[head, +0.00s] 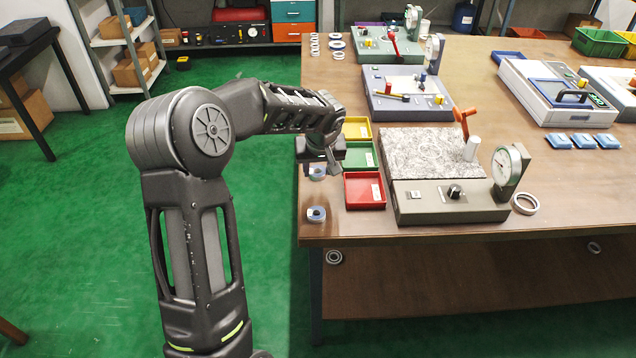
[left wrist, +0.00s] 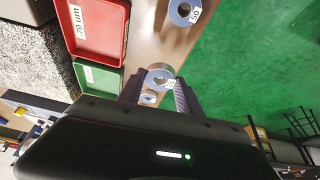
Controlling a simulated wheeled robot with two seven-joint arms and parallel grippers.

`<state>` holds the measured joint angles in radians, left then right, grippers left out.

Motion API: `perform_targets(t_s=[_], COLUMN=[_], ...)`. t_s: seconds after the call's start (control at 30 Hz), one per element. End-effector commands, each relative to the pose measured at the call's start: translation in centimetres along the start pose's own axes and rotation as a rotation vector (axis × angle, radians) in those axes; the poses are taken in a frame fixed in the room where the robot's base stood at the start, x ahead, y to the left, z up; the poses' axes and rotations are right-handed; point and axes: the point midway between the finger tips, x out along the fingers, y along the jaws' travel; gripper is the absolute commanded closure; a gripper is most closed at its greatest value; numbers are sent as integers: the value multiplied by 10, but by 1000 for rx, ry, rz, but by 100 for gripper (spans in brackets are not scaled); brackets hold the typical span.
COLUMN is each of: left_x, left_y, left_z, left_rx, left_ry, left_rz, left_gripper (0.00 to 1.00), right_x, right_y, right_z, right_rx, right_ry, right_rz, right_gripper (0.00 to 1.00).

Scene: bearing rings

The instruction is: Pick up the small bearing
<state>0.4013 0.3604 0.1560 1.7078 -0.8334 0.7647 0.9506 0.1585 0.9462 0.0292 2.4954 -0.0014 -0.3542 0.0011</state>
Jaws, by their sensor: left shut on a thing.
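My left gripper (head: 328,160) hangs over the left edge strip of the table, pointing down. In the left wrist view the gripper (left wrist: 160,88) is shut on a small bearing ring (left wrist: 160,72), a pale metal ring with a white label, between its fingertips. A smaller-looking ring (left wrist: 148,98) also shows between the fingers; I cannot tell its depth. In the head view a ring (head: 317,173) shows right under the gripper, partly hidden by it. Another labelled ring (head: 316,214) lies nearer the front corner; it also shows in the left wrist view (left wrist: 185,11). My right gripper is out of view.
Red (head: 364,191), green (head: 361,156) and yellow (head: 357,129) trays stand in a row just right of the gripper. Beyond them is a gauge stand (head: 450,201) with a dial. The table's left edge is close.

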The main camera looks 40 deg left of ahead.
Motion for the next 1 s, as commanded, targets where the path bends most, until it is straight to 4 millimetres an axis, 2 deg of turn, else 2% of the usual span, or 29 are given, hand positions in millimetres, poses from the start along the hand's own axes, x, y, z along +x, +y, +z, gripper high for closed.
perform_targets(t_s=[0.1, 0.27, 1.0], left_x=[-18, -28, -29], left_y=[0, 0, 5], left_z=[-8, -12, -10], left_rx=[-2, 0, 7], left_ry=[2, 0, 2], left_rz=[1, 0, 5], left_gripper=[100, 100, 100], right_x=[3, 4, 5], right_y=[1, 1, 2], right_z=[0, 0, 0], right_rx=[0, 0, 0], right_ry=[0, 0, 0], right_rz=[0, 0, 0], right_gripper=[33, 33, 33])
